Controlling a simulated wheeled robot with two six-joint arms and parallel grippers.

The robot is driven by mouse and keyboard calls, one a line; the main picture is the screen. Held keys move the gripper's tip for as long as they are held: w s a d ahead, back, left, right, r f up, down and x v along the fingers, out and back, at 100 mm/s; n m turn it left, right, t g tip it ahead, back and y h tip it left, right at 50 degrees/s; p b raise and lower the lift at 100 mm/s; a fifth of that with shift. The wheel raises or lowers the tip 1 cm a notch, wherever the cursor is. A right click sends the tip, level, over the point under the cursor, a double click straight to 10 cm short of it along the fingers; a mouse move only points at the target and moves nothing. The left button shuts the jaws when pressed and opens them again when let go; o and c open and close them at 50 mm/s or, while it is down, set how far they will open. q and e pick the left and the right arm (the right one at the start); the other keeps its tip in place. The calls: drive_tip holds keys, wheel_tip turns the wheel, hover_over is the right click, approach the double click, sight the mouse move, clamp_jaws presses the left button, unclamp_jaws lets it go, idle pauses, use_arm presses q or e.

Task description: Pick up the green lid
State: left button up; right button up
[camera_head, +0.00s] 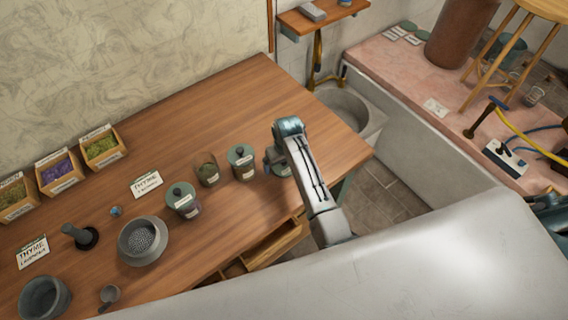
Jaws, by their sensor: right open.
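My right arm reaches over the front right of the wooden table, and its gripper (271,163) points down, mostly hidden behind the arm link. A labelled jar with a green knobbed lid (240,153) stands just left of the gripper, apart from it as far as I can see. Another jar with a dark green knobbed lid (180,193) stands further left. Between them is a glass jar (207,170) with no lid visible on it. A pale labelled object (283,170) shows partly beside the gripper; the arm hides the rest. My left gripper is out of view.
Herb boxes (58,172) line the wall. An open drawer (262,248) juts out in front. The table's back right is clear.

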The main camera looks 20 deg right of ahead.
drive_tip(key=shift+c, duration=0.2)
drive_tip(key=c, duration=1)
drive_tip(key=shift+r, duration=0.15)
